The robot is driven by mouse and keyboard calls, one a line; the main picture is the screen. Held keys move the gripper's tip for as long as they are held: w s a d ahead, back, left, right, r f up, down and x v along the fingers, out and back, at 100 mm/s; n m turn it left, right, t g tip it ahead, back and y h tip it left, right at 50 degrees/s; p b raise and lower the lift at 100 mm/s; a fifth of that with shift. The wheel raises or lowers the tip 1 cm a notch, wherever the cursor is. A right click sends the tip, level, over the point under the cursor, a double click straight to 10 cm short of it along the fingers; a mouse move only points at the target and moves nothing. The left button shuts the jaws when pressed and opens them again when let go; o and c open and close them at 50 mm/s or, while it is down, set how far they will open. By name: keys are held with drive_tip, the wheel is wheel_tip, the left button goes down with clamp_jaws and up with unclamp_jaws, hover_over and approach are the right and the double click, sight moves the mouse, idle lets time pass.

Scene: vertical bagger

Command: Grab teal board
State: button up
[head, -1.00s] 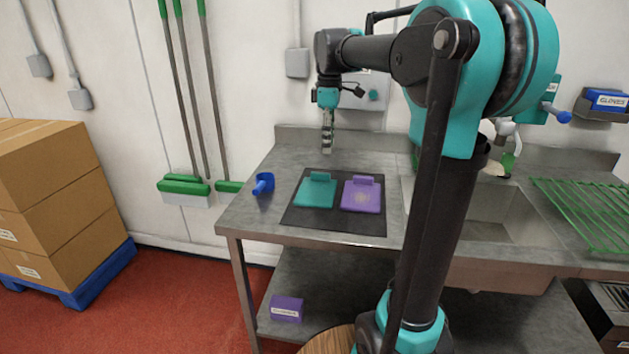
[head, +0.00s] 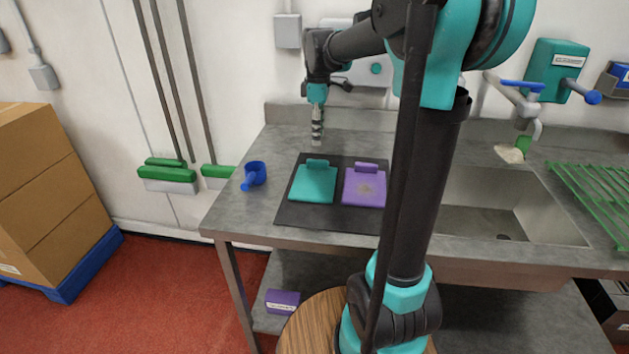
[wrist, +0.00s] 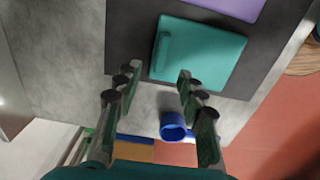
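The teal board (head: 313,184) lies flat on a dark mat (head: 290,215) on the steel table, with a raised grip along its back edge. A purple board (head: 364,188) with a pale smudge lies to its right on the same mat. My gripper (head: 317,142) points down above the table, behind the teal board in the head view. In the wrist view the teal board (wrist: 198,54) is ahead of the fingers, its grip bar on the left. My gripper's fingers (wrist: 155,82) are spread apart with nothing between them, clear of the board.
A blue scoop or cup (head: 254,175) stands left of the mat; it also shows in the wrist view (wrist: 173,126). A sink (head: 505,205) and a green rack (head: 597,200) are to the right. A wall with a grey box (head: 288,31) rises behind the table.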

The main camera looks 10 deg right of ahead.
sight(318, 160)
wheel_tip(318, 160, down, 9)
drive_tip(key=shift+s+a+f, duration=0.1)
drive_tip(key=shift+s, duration=0.05)
idle(0.4)
drive_tip(key=shift+c, duration=0.3)
clamp_jaws()
